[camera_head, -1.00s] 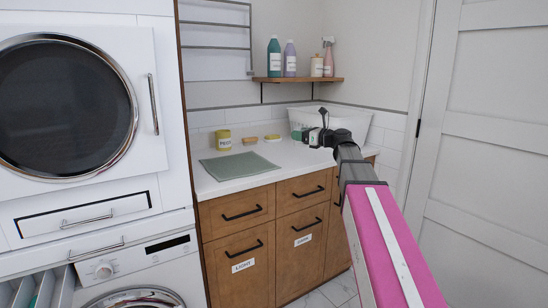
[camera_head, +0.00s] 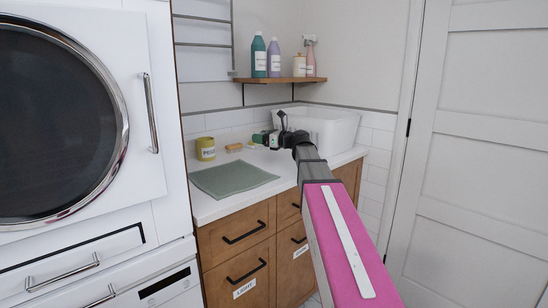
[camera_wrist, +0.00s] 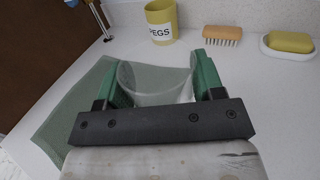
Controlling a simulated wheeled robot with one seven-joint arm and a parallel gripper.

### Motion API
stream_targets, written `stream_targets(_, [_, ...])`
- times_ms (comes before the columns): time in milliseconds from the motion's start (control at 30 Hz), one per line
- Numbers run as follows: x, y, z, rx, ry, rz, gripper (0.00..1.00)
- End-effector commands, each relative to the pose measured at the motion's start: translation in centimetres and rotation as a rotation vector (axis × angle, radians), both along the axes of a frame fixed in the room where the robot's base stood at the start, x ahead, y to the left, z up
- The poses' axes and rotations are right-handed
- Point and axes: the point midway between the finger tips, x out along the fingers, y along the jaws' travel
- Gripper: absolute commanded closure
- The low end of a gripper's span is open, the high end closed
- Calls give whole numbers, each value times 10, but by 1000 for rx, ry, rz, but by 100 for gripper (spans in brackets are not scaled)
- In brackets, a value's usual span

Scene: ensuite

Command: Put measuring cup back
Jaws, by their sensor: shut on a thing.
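My gripper (camera_wrist: 157,78) has green fingers, shut on a clear see-through measuring cup (camera_wrist: 155,88) in the wrist view. The cup's rim shows between the fingers, and its lower part is hidden by the gripper's dark bar. The cup is in front of a grey-green mat (camera_wrist: 72,118) in this view; I cannot tell its height above the counter. In the head view, my gripper (camera_head: 262,138) is over the counter, and the cup cannot be made out there.
The white counter (camera_head: 212,206) holds the mat (camera_head: 232,178), a yellow PEGS pot (camera_head: 205,149), a brush (camera_wrist: 222,34) and a soap dish (camera_wrist: 287,49). A white basin (camera_head: 335,126) stands at the right end. A wooden shelf (camera_head: 275,80) above holds several bottles. Drawers are closed.

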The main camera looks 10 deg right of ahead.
Motion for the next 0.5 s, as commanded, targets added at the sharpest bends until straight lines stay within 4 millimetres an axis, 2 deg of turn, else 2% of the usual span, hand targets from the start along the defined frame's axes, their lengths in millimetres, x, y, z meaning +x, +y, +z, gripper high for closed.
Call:
stream_targets(100, [11,-24,-15,2,2,-2,64])
stream_targets(300, [23,-56,-36,1,2,-1,64])
stream_targets(500, [27,-69,-44,1,-1,1,64])
